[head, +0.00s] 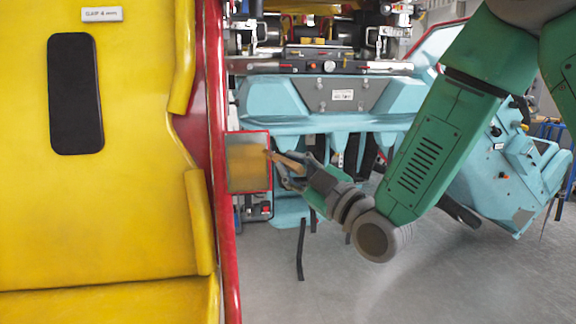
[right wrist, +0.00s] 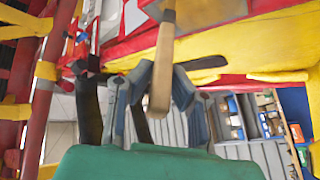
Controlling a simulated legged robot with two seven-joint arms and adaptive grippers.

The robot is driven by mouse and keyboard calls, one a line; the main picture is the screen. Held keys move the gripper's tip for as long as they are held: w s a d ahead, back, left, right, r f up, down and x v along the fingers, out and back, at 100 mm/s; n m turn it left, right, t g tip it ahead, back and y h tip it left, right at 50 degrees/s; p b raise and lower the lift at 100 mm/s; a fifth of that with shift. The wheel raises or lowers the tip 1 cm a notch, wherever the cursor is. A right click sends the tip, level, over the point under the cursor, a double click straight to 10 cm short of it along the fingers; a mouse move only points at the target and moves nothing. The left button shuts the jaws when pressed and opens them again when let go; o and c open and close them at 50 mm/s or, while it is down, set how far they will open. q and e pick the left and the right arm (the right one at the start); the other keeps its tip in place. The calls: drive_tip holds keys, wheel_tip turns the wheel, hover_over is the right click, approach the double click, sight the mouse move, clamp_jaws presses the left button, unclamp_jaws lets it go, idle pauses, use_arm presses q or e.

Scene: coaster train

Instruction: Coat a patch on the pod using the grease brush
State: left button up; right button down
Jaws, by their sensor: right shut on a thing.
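The pod (head: 130,215) is a large yellow and red car shell filling the left of the head view. A red-outlined square patch (head: 248,183) shows at its right side, with a brownish-yellow area inside a greyish margin. My right gripper (head: 297,174) is shut on the wooden handle of the grease brush (head: 287,163), just right of the patch. The brush tip reaches the patch's right part; whether it touches cannot be told. In the right wrist view, the brush handle (right wrist: 162,75) runs between the two fingers (right wrist: 158,92) toward a pale panel (right wrist: 215,14). My left gripper is out of view.
A light blue machine frame (head: 310,100) stands behind the gripper. Another light blue unit (head: 510,170) stands at the right. Grey floor (head: 400,285) is open at the lower right. A dark pad (head: 75,95) is set in the yellow shell.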

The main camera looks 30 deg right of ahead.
sight(296, 167)
drive_tip(key=shift+s+a+r, duration=0.2)
drive_tip(key=shift+s+a, duration=0.05)
drive_tip(key=shift+s, duration=0.5)
drive_tip(key=shift+s+a+r, duration=0.2)
drive_tip(key=shift+s, duration=0.6)
drive_tip(key=shift+s+a+r, duration=0.2)
drive_tip(key=shift+s+a, duration=0.05)
drive_tip(key=shift+s, duration=0.5)
